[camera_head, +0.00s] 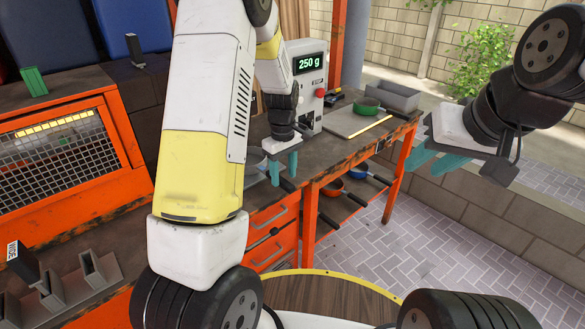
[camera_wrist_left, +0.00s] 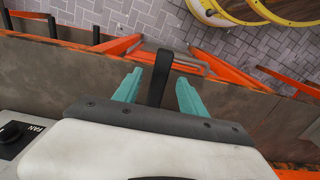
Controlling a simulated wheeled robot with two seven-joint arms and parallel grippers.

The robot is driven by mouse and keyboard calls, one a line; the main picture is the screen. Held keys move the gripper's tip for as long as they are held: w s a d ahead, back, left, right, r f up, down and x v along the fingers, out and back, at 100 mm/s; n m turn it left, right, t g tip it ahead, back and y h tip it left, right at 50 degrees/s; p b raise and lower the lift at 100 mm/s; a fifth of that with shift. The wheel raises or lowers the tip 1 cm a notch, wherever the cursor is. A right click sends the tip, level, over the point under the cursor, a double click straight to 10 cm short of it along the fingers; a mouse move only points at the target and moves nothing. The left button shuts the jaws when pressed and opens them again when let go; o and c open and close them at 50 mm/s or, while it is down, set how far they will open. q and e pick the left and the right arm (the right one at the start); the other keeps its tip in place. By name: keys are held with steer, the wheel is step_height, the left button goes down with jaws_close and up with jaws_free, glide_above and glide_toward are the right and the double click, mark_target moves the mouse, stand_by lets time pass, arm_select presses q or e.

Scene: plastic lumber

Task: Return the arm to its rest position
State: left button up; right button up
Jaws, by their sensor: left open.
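My left gripper (camera_head: 284,168) hangs fingers down over the front edge of the workbench, below the scale display, with its arm crossing the middle of the head view. In the left wrist view its two teal fingers (camera_wrist_left: 158,92) stand apart. A black handle (camera_wrist_left: 160,78) shows between them; I cannot tell whether it touches either finger. My right gripper (camera_head: 460,168) is held in the air at the right, clear of the bench, with its teal fingers spread and nothing seen between them.
An orange mesh-fronted cabinet (camera_head: 60,150) stands at left. Pans (camera_head: 331,188) sit on the shelf below. Paved floor (camera_head: 400,240) is open at right.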

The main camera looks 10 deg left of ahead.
arm_select(q)
step_height(320, 180, up, 5)
steer(key=shift+f, duration=0.1)
steer(key=s+r+m+t+h, duration=0.25)
steer(key=s+r+m, duration=0.25)
steer(key=s+r, duration=0.75)
steer(key=s+d+r+m+t, duration=0.1)
steer(key=s+r+m+t, duration=0.2)
steer(key=s+r+m, duration=0.3)
steer(key=s, duration=0.5)
steer(key=shift+r+t, duration=0.2)
steer(key=shift+t, duration=0.15)
steer(key=shift+d, duration=0.1)
